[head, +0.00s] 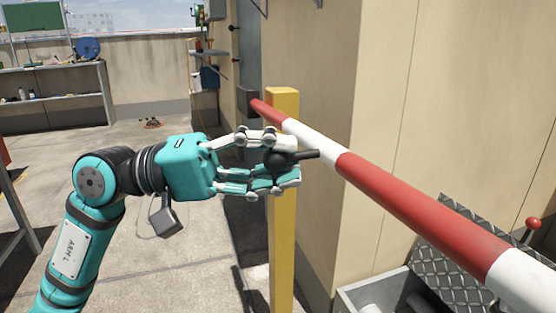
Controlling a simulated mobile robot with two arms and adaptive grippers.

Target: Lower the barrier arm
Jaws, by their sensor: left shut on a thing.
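The red-and-white banded barrier arm (400,199) slopes across the picture from beside the top of a yellow post (284,240) to the lower right corner. A black counterweight-like block (247,101) sits at its far end. A short black handle (308,154) reaches from the bar's near side to my left gripper (290,162). The fingers are shut around the handle's dark rounded end, partly hiding it, and overlap the yellow post in the picture. I cannot tell whether the post touches the bar. My right gripper is out of view.
A beige wall (440,110) stands close behind the bar. A grey open box (385,292) and a tread-plate lid (470,265) with a red knob (533,223) lie below the bar. A shelf (52,96) stands at the back left. The floor between is mostly clear.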

